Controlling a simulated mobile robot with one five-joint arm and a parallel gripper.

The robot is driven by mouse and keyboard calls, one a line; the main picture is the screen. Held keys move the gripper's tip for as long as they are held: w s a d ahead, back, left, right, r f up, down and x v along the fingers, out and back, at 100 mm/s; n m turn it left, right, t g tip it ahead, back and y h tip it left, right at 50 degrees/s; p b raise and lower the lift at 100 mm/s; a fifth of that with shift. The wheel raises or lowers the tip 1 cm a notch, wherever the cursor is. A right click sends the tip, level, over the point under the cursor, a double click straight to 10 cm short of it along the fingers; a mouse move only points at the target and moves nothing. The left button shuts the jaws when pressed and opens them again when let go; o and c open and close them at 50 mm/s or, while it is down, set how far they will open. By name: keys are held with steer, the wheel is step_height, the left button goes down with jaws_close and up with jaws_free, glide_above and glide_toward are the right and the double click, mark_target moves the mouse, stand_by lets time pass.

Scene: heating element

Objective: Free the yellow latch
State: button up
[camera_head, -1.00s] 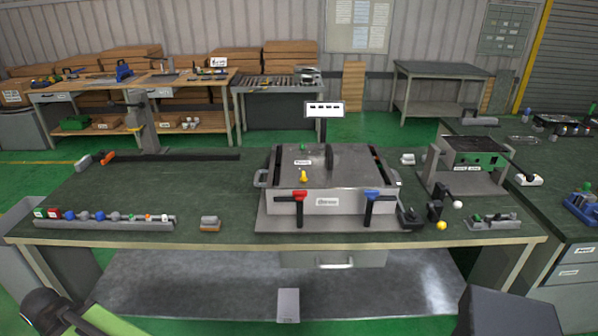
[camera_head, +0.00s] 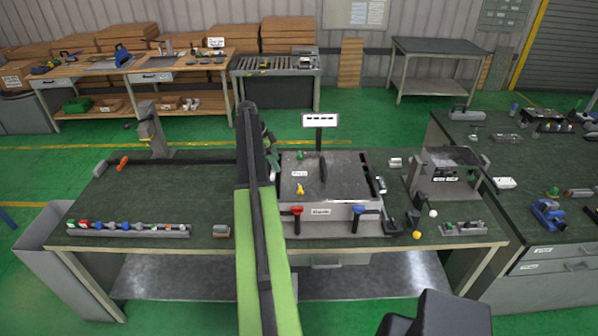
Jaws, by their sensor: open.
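The yellow latch (camera_head: 300,189) is a small yellow piece on the top plate of the grey box (camera_head: 340,210), towards its front left. A red-handled clamp (camera_head: 296,211) and a blue-handled clamp (camera_head: 358,211) are on the box's front face. A dark upright disc (camera_head: 323,170) stands on the lid. My green and black arm reaches over the bench to the left of the box. My gripper (camera_head: 270,142) shows as a small dark shape beside the arm's far end, left of and behind the latch and apart from it. It is open; its fingers are hard to make out.
A sign on a post (camera_head: 320,121) rises behind the box. A row of small coloured parts (camera_head: 128,230) lies at the bench's front left. The bench's left middle is clear.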

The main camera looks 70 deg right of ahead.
steer(key=s+d+r+m, duration=0.1)
steer(key=s+d, duration=0.1)
steer(key=s, duration=0.1)
steer(key=b, duration=1.6)
glide_toward(300, 188)
steer(key=x, duration=0.8)
steer(key=shift+a, duration=0.1)
steer(key=shift+s+f, duration=0.3)
steer(key=shift+f, duration=0.1)
steer(key=shift+r, duration=0.1)
